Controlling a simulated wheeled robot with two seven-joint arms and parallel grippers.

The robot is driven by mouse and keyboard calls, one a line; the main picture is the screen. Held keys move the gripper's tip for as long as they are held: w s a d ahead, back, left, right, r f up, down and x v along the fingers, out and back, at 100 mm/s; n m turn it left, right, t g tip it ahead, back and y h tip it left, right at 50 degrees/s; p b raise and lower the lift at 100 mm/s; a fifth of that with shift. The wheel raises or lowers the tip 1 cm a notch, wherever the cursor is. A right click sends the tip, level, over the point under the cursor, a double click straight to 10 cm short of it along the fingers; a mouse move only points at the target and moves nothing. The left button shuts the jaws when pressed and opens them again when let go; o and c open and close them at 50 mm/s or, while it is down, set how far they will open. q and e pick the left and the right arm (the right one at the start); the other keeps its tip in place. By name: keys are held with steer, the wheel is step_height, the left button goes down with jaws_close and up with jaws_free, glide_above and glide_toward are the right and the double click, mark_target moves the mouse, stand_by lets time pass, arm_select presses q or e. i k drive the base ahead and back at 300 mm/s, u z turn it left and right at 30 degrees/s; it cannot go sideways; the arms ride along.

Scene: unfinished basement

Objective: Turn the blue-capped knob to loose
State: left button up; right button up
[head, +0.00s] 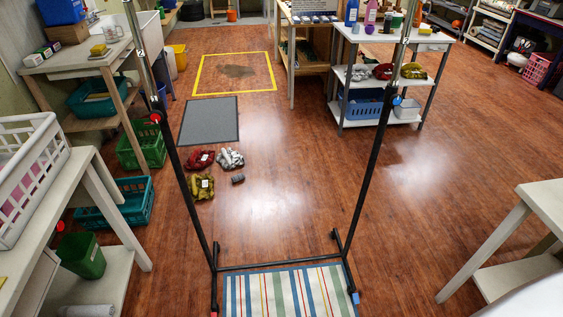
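A rack frame with two black lower posts and chrome upper tubes stands in front of me in the head view. The blue-capped knob (397,100) sits at the collar on the right post (372,165), where the chrome tube meets the black post. A red-capped knob (155,117) sits at the same height on the left post (185,190). Whether the blue-capped knob is tight or loose cannot be seen. Neither of my grippers is in view.
A striped mat (290,295) lies under the rack's crossbar (280,265). Several bags lie on the floor to the left, near a grey mat (209,121). A white shelf cart (390,38) stands behind the right post. A white table (545,205) is at right; floor between is clear.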

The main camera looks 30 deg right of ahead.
mark_target(396, 100)
steer(key=z, duration=3)
steer(key=i, duration=0.6)
steer(key=u, duration=2.85)
